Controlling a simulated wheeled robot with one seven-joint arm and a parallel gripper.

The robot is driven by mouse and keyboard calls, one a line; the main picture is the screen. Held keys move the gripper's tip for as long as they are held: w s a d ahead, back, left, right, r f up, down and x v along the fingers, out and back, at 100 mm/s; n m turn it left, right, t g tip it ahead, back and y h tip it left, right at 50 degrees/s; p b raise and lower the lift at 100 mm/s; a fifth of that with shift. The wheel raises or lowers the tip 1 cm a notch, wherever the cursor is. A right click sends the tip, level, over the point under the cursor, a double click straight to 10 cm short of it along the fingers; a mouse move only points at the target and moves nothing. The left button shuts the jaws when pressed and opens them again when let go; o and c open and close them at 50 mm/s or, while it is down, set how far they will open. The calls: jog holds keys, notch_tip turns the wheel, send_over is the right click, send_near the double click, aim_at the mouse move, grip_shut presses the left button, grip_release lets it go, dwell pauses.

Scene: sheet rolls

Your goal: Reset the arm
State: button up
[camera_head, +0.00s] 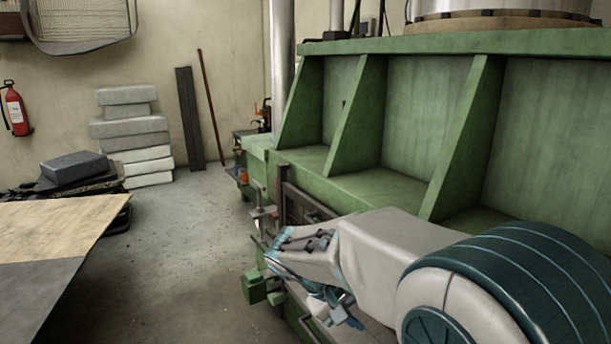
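My arm (400,255) reaches in from the lower right corner of the head view, in front of the green machine. My gripper (335,312) is at the end of the arm, low and right of the middle of the frame. It hangs under the pale wrist housing, which hides part of it. The fingers are small and dark there, and I cannot make out the gap between them. I see no object clearly held.
The large green machine (375,190) with slanted ribs fills the right side, close behind my arm. A table (50,228) is at the left. Stacked grey blocks (130,133) and a fire extinguisher (16,110) are by the back wall. The floor (185,235) between is clear.

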jog(key=s+d+r+m+t+y+p, duration=0.1)
jog(key=s+d+m+y+p, duration=0.2)
jog(key=s+y, duration=0.5)
jog(key=s+d+m, duration=0.1)
jog(key=s, duration=0.6)
jog(key=shift+s, duration=0.15)
jog(key=shift+o, duration=0.2)
dwell(1.0)
